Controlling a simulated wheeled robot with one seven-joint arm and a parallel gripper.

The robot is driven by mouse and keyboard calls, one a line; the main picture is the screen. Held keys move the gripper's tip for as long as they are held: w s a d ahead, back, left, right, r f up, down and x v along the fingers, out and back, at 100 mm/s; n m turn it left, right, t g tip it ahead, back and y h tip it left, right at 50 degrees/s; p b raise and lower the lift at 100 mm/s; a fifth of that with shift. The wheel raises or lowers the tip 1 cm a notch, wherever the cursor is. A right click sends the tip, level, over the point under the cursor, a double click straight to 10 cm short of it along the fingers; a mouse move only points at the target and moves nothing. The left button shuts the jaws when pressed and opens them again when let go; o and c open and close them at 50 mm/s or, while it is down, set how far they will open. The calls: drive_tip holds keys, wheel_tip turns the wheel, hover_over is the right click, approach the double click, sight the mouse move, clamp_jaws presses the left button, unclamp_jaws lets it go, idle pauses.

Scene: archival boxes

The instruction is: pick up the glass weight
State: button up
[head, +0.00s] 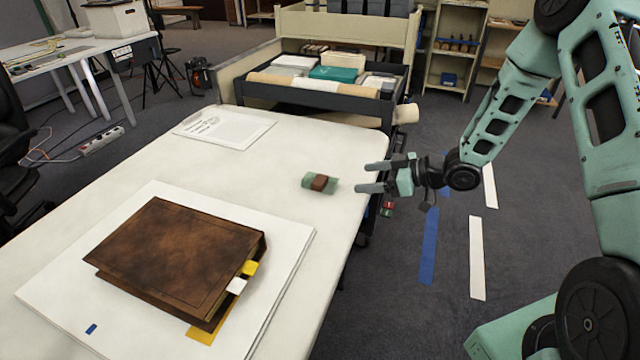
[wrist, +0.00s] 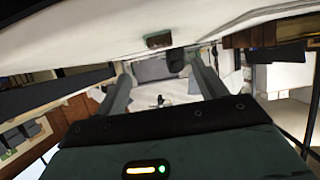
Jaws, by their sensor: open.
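The glass weight (head: 320,183) is a small greenish block with a brown band around its middle. It lies on the white table near the table's right edge. My gripper (head: 372,177) is to the right of it, over the table's edge, with its two fingers apart and pointing left toward the weight. A gap separates the fingertips from the weight, and nothing is between them. In the wrist view the weight (wrist: 158,41) shows small and brownish beyond the open fingers (wrist: 160,75), on the pale tabletop that fills the upper part of that view.
A large brown book (head: 178,250) with yellow and white tabs lies on a white board (head: 60,283) at the front of the table. A printed sheet (head: 223,128) lies at the back. A dark-edged tray (head: 310,96) of boxes and rolls stands behind. The tabletop around the weight is clear.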

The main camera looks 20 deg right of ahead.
sight(326, 181)
drive_tip(key=x, duration=1.2)
drive_tip(key=shift+f, duration=0.15)
drive_tip(key=c, duration=1.2)
drive_tip(key=shift+c, duration=0.2)
